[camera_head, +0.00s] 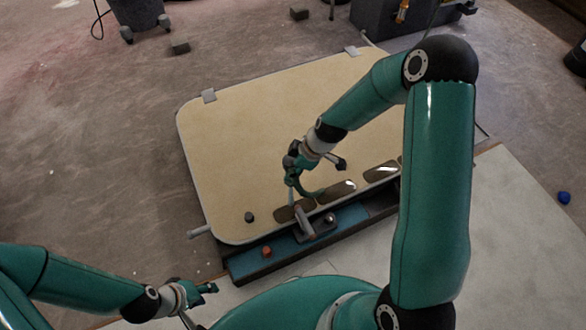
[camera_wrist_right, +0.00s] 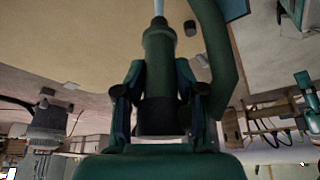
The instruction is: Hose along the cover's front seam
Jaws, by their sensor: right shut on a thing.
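The cover is a large tan panel (camera_head: 250,140) with rounded corners and dark oval openings along its front edge. The front seam runs along this near edge. My right gripper (camera_head: 296,172) is over the front part of the cover. It is shut on a dark green hose nozzle (camera_wrist_right: 160,70), with a pale streak or tip at its end.
A blue-topped ledge (camera_head: 245,264) lies along the cover's front edge, with an orange knob (camera_head: 267,251) and a grey metal fitting (camera_head: 304,222). A dark knob (camera_head: 249,217) sits on the cover's front left. Grey blocks (camera_head: 180,46) lie on the floor behind. The floor at left is clear.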

